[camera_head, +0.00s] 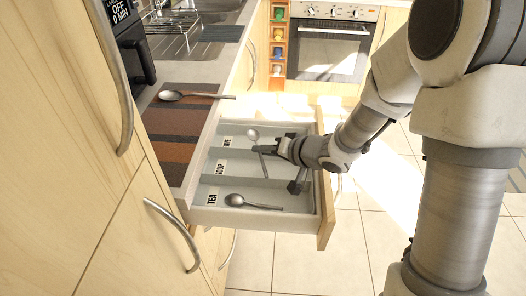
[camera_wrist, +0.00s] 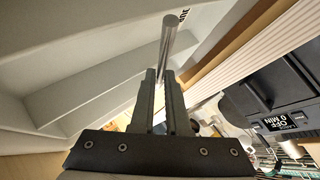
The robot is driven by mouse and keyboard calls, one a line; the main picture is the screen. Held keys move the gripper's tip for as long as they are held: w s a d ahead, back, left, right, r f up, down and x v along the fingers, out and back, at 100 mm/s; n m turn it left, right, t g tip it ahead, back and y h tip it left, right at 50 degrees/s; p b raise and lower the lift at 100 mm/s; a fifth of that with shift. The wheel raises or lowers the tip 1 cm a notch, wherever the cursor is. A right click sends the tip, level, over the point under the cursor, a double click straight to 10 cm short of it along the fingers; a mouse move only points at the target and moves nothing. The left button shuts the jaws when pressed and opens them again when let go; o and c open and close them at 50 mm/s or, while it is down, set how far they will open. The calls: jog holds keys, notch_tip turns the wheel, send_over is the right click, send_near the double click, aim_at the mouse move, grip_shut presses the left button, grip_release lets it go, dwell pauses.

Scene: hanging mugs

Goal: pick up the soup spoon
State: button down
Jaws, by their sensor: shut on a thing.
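My gripper (camera_head: 268,149) is over the open drawer and shut on a metal spoon. The held spoon's bowl (camera_head: 252,134) shows just beyond the fingers in the head view, and its handle hangs below them. In the wrist view a round metal handle (camera_wrist: 168,38) sticks out past the closed fingertips (camera_wrist: 160,80). A second spoon (camera_head: 236,200) lies in the drawer compartment labelled TEA. A third spoon (camera_head: 172,95) lies on the striped mat on the counter. The frames do not plainly show which one is the soup spoon.
The drawer (camera_head: 207,216) has compartments labelled TEA, SOUP and a third partly readable label. The striped mat (camera_head: 180,122) lies on the counter left of it. A dish rack (camera_head: 172,24) and sink are behind, an oven (camera_head: 330,48) further off. Tall cabinet doors stand at left.

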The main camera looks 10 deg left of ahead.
jog(key=w+d+r+p, duration=0.1)
jog(key=d+r+p, duration=0.5)
jog(key=d+r, duration=0.3)
jog(key=shift+w+d+p, duration=0.3)
jog(key=shift+d+p, duration=0.05)
jog(key=shift+d, duration=0.95)
